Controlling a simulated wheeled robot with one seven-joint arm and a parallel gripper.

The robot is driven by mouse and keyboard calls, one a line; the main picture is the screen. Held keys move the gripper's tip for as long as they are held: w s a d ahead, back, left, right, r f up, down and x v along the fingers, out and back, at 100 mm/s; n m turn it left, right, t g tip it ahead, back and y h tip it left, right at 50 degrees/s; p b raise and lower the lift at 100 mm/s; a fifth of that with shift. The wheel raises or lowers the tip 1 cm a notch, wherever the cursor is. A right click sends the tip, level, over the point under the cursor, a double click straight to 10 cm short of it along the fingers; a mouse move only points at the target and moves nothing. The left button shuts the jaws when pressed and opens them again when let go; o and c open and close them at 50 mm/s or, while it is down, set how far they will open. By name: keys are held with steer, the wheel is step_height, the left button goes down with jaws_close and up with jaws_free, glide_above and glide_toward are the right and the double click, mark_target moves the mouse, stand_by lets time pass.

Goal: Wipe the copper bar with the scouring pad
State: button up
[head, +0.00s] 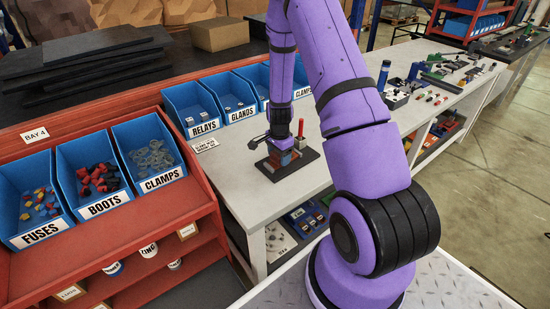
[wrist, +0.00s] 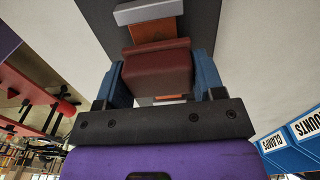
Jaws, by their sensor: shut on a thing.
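My gripper (wrist: 160,82) points down, its two blue fingers shut on the sides of a dark red scouring pad (wrist: 156,66). In the head view my gripper (head: 281,142) is low over a dark base plate (head: 303,158) on the grey bench. The copper bar (wrist: 152,33) shows beyond the pad, and a bit of it shows on the near side; the pad covers its middle. A light grey block (wrist: 148,11) sits at the bar's far end. I cannot tell whether the pad touches the bar.
A red-handled piece (head: 300,128) stands close beside my gripper. Blue bins marked RELAYS (head: 203,128) and GLANDS (head: 241,113) stand behind. The red rack with FUSES, BOOTS and CLAMPS bins (head: 160,181) is at left. Bench top right of the plate is partly hidden by my arm.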

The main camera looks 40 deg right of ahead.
mark_target(273, 165)
steer(key=shift+d+f, duration=0.2)
steer(key=shift+d, duration=3.8)
steer(key=shift+a, duration=0.15)
steer(key=shift+a+r, duration=0.1)
steer(key=shift+a, duration=1.6)
steer(key=shift+a+f, duration=0.15)
steer(key=shift+a, duration=1.75)
steer(key=shift+a+f, duration=0.15)
steer(key=shift+a, duration=1.7)
